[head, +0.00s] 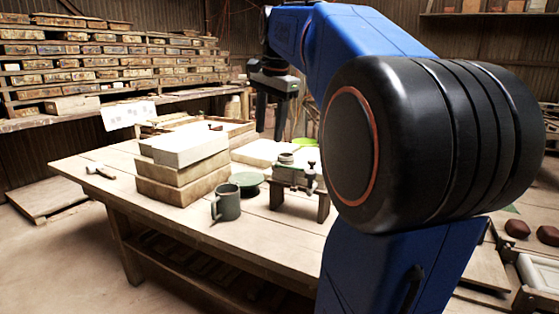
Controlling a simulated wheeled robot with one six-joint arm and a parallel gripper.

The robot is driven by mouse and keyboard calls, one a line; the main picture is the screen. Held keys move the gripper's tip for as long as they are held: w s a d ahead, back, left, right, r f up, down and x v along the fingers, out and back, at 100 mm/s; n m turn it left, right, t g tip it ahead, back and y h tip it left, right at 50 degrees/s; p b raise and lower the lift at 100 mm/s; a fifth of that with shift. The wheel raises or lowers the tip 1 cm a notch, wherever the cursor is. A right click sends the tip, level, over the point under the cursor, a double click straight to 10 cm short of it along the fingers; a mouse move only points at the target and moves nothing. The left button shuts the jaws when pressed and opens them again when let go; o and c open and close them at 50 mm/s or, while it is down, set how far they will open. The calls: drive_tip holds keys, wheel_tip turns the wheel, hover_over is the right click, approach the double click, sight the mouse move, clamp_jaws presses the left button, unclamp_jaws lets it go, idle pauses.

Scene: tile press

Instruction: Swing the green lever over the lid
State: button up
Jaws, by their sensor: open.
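The small tile press (292,176) stands on dark legs near the table's front edge, right of the mug. Its lid and lever are small in this view; green shows along its front and right side, with a dark knobbed post at its right end. I cannot tell clearly which part is the green lever or how it lies. My gripper (272,118) is open and empty, its two dark fingers pointing down. It appears above and to the left of the press, apart from it. My blue and black arm covers the right of the view.
A dark green mug (227,203) and green round dish (249,184) stand left of the press. Stacked blocks (182,178) rise farther left. A bright green object (304,143) lies behind. A hammer (100,171) lies on the wooden table (122,163).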

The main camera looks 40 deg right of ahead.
drive_tip(key=w+d+r+m, duration=0.1)
drive_tip(key=d+r+m, duration=0.25)
drive_tip(key=d, duration=0.25)
approach(279, 164)
drive_tip(key=x, duration=0.8)
drive_tip(key=shift+f, duration=0.1)
clamp_jaws()
